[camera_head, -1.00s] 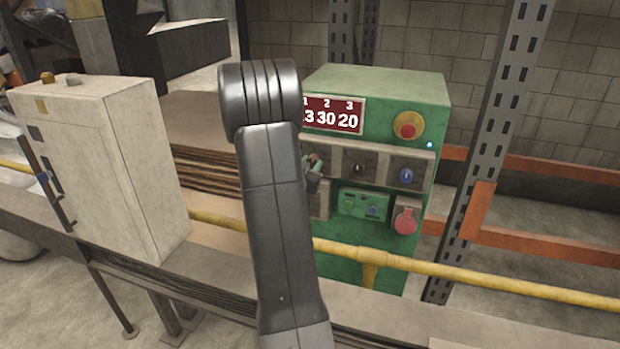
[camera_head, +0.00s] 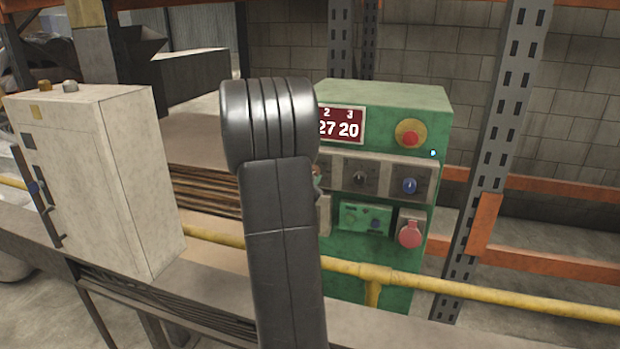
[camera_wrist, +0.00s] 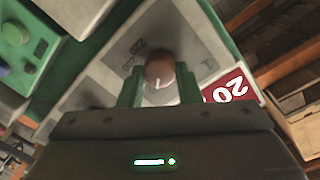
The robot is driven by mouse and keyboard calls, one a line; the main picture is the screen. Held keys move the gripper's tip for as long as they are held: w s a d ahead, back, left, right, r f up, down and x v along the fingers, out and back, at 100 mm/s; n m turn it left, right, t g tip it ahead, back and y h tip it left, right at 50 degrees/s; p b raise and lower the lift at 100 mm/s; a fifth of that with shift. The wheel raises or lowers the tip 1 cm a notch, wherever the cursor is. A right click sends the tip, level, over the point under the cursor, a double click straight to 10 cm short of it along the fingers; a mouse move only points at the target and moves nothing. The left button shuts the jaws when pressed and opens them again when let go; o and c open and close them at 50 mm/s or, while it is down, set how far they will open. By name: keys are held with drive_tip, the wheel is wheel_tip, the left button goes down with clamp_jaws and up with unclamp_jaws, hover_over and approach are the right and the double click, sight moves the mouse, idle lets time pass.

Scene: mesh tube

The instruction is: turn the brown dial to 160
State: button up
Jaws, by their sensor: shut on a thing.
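The brown dial (camera_wrist: 158,67) shows in the wrist view between the two green fingers of my gripper (camera_wrist: 158,84), which is shut on it. A white pointer mark on the dial points down in that view. In the head view my arm covers most of the dial and gripper. The red display (camera_head: 348,124) on the green machine (camera_head: 390,97) shows 27 under 2 and 20 under 3. The number under 1 is hidden behind my arm.
A black dial (camera_head: 360,178) and a blue dial (camera_head: 409,186) sit to the right on the same panel. A red emergency button (camera_head: 410,137) is above, a red round socket (camera_head: 410,234) below. A yellow rail (camera_head: 470,292) crosses in front. A pale cabinet (camera_head: 110,180) stands left.

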drive_tip(key=o, duration=1)
drive_tip(key=b+v, duration=0.1)
drive_tip(key=v, duration=1.2)
drive_tip(key=shift+s+a+r, duration=0.1)
drive_tip(key=shift+s+a, duration=0.05)
drive_tip(key=shift+s, duration=0.25)
drive_tip(key=p+x, duration=0.1)
drive_tip(key=x, duration=1.3)
drive_tip(key=shift+s, duration=0.1)
